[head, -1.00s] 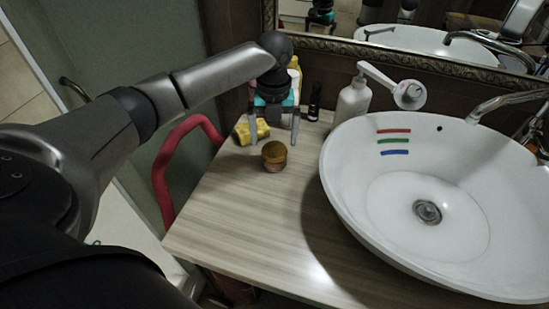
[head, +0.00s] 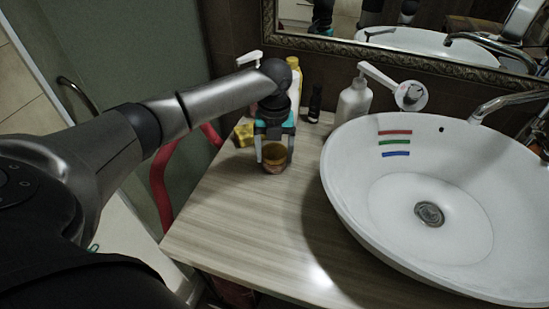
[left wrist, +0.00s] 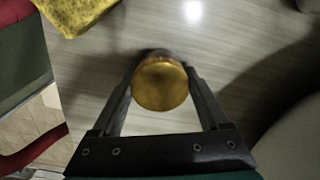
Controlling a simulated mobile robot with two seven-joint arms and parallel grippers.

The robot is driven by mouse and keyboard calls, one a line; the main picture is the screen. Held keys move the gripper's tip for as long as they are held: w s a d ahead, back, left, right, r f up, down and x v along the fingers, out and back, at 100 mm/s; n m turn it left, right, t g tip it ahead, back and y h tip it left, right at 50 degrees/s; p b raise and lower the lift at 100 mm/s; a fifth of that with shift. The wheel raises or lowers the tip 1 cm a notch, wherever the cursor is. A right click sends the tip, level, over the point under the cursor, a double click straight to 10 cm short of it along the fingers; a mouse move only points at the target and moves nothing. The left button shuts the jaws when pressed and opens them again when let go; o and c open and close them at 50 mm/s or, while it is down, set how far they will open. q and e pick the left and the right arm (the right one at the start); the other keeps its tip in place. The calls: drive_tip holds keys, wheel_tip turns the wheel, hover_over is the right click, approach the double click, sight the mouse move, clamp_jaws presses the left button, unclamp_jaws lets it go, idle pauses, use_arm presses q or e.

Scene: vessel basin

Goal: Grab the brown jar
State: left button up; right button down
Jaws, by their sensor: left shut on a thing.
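The brown jar (head: 275,157) stands upright on the wooden counter, left of the basin, with its brown-gold lid on top. My left gripper (head: 274,163) has come down over it, one finger on each side, and is shut on the jar. In the left wrist view the jar's round lid (left wrist: 160,84) sits between the two fingertips. Part of the jar's body is hidden by the fingers and lid. My right gripper is not in view.
A white basin (head: 350,205) with coloured stripes fills the right. The counter (head: 235,225) in front of the jar is clear.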

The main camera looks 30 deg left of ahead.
use_arm(q)
drive_tip(key=c, duration=0.7)
drive_tip(key=shift+c, duration=0.6)
drive_tip(key=shift+r, duration=0.15)
